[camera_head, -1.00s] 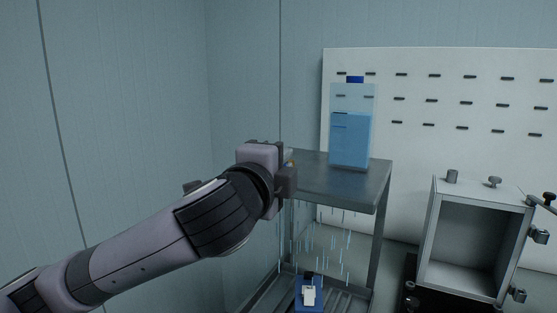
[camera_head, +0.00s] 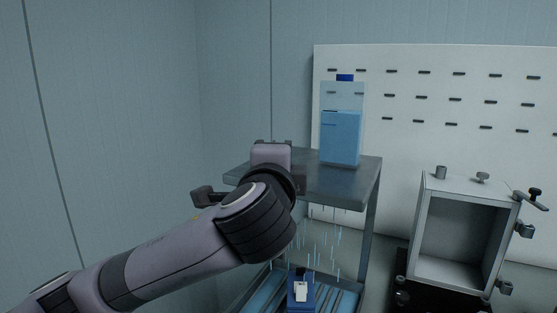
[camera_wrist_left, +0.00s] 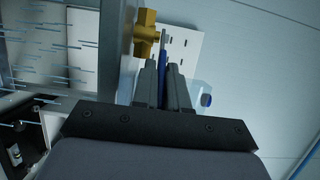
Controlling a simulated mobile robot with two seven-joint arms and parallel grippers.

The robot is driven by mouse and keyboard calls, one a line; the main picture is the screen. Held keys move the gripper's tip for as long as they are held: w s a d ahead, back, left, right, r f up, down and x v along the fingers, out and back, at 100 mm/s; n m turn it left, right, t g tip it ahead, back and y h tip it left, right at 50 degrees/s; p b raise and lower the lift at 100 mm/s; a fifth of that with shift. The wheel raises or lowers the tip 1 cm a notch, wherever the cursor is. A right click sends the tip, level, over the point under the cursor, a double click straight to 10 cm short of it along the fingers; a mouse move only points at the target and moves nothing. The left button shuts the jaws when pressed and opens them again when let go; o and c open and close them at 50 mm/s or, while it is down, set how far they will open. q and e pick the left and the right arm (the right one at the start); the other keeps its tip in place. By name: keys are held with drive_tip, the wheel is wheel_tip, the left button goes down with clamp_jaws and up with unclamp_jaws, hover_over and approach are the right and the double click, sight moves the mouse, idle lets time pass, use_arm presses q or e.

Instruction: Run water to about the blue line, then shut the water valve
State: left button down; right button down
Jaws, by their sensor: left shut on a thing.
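A clear tank (camera_head: 341,140) with a blue cap stands upright on the grey shelf. Blue water fills it to roughly two thirds, and a short dark mark lies near the water's surface. My left gripper (camera_wrist_left: 162,85) is shut on the blue valve handle (camera_wrist_left: 162,62) beside a brass valve (camera_wrist_left: 146,35) in the left wrist view. In the head view the wrist (camera_head: 270,160) hides the valve and handle. Thin water streams (camera_head: 322,240) fall below the shelf. My right gripper is out of view.
The shelf (camera_head: 335,189) has a lower rack with a blue piece (camera_head: 301,303) carrying a white part. An open grey box (camera_head: 462,240) stands at right. A white slotted panel (camera_head: 450,85) is behind. Free room lies left of my arm.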

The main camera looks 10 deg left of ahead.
use_arm(q)
drive_tip(key=c, duration=1.2)
unclamp_jaws()
drive_tip(key=shift+c, duration=0.2)
drive_tip(key=shift+s, duration=0.1)
drive_tip(key=s+b, duration=0.1)
drive_tip(key=s, duration=0.6)
drive_tip(key=shift+d, duration=0.45)
